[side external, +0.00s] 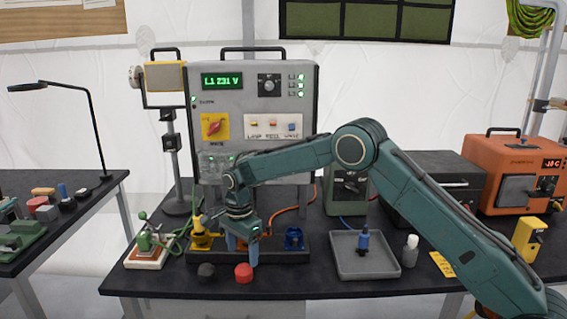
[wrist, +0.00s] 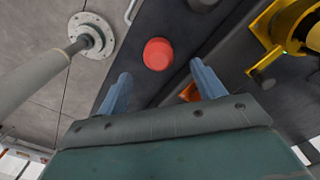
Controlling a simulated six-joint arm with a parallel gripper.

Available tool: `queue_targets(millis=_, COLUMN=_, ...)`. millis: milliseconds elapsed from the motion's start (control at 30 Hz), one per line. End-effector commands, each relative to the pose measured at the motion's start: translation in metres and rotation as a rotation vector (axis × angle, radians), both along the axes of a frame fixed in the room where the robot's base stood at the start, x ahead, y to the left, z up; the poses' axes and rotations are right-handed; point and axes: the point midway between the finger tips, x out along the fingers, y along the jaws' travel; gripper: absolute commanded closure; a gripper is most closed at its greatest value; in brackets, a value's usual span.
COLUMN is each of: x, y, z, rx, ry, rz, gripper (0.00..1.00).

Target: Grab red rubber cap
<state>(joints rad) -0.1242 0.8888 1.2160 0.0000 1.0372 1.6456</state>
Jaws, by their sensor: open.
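The red rubber cap (side external: 244,272) sits on the dark table near its front edge, below and just beside my gripper in the side view. The cap is not touched by the fingers in the wrist view.
A black cap (side external: 206,270) lies left of the red cap. A dark fixture bar (side external: 285,257) with yellow (side external: 201,238) and blue (side external: 294,239) holders stands close behind. A grey tray (side external: 366,268) holding a blue item is to the right. The table's front edge is near.

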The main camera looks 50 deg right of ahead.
Motion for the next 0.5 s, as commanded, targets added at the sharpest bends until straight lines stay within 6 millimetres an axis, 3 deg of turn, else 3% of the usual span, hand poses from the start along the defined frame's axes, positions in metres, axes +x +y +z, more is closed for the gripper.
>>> queue_targets(millis=267, x=0.0, y=0.0, z=-0.004, rx=0.0, ry=0.0, rz=0.0, gripper=0.32)
queue_targets(millis=500, x=-0.002, y=0.001, z=-0.023, rx=0.0, ry=0.003, rz=0.0, gripper=0.32)
